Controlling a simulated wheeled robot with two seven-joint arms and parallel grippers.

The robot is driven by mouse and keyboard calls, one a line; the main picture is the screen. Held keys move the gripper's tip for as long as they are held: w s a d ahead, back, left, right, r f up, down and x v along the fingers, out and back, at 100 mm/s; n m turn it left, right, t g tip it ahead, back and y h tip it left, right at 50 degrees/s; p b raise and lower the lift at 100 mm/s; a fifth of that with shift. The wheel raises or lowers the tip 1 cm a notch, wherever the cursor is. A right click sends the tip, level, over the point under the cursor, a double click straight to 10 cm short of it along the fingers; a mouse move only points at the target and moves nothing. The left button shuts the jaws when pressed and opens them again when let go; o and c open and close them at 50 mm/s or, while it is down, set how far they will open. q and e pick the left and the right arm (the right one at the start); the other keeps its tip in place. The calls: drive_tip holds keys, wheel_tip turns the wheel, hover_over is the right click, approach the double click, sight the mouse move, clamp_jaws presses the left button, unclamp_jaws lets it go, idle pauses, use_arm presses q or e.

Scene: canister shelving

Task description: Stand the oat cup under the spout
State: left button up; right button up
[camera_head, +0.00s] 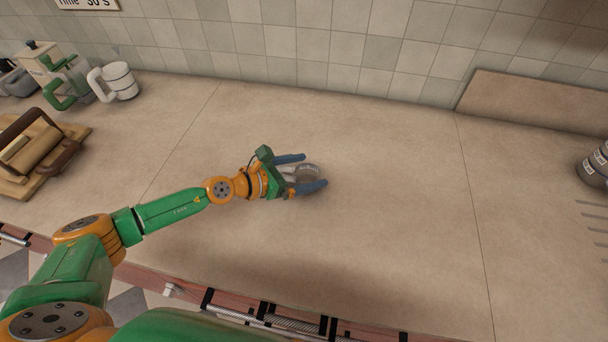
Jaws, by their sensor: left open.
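My left gripper (308,172) reaches in from the left over the middle of the counter. Its two blue fingers are apart, one on the far side and one on the near side of a small greyish round cup (309,169). The cup looks like the oat cup, but any marking on it is too small to read. The gripper partly covers it, and I cannot tell whether the fingers touch it. No spout can be made out in this view. My right gripper is not in view.
Dark canisters with pale labels (597,166) stand at the right edge. A white mug (117,80) and a green-handled vessel (72,78) stand at the back left. A wooden board (22,184) lies left. The counter (400,200) right of the cup is clear.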

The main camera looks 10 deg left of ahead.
use_arm(q)
drive_tip(key=shift+r, duration=0.1)
drive_tip(key=c, duration=1.3)
